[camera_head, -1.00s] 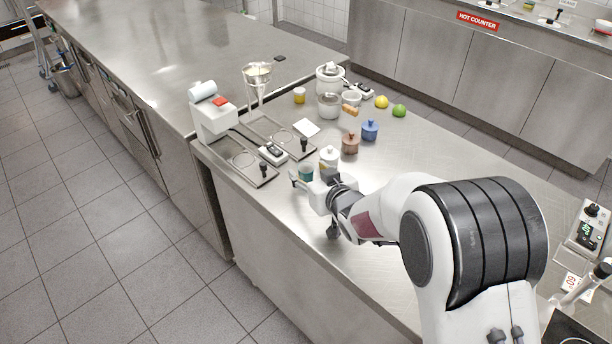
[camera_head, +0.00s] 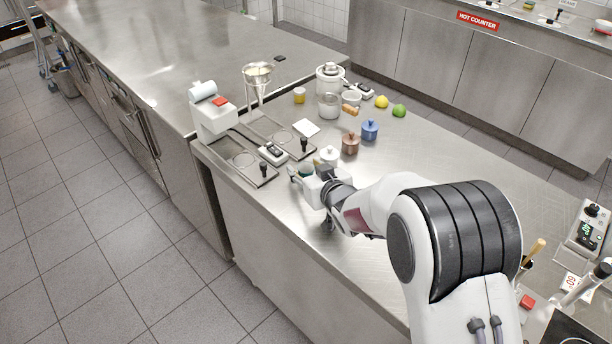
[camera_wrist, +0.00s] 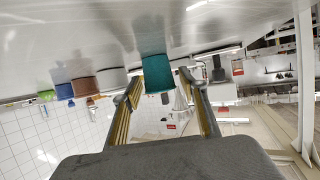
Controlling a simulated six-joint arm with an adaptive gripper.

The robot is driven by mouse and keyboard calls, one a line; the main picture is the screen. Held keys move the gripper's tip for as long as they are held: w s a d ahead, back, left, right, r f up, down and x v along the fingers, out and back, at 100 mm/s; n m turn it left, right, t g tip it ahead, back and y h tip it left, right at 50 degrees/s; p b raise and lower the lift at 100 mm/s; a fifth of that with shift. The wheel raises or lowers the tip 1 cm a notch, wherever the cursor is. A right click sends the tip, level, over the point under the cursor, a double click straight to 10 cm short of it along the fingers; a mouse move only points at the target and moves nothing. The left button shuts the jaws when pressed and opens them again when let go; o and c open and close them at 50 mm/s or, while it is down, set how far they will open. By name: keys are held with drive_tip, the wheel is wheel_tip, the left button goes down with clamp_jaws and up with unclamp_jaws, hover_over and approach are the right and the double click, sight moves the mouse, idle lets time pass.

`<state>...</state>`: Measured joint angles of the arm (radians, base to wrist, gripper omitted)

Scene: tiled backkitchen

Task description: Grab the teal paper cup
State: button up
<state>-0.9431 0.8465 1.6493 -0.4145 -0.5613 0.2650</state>
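The teal paper cup (camera_wrist: 157,75) stands on the steel counter and appears upside down in the wrist view, between and just beyond the tips of my gripper (camera_wrist: 161,92). In the head view only a part of the cup (camera_head: 306,169) shows, just ahead of my gripper (camera_head: 303,178). My gripper is open, with a finger on each side of the cup's line. I see no contact between the fingers and the cup.
A steel plate with a black knob (camera_head: 264,168) lies left of the cup.

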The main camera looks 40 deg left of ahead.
drive_tip(key=c, duration=0.8)
drive_tip(key=shift+o, duration=0.2)
drive_tip(key=shift+r, duration=0.1)
wheel_tip(320, 180, up, 10)
idle(0.4)
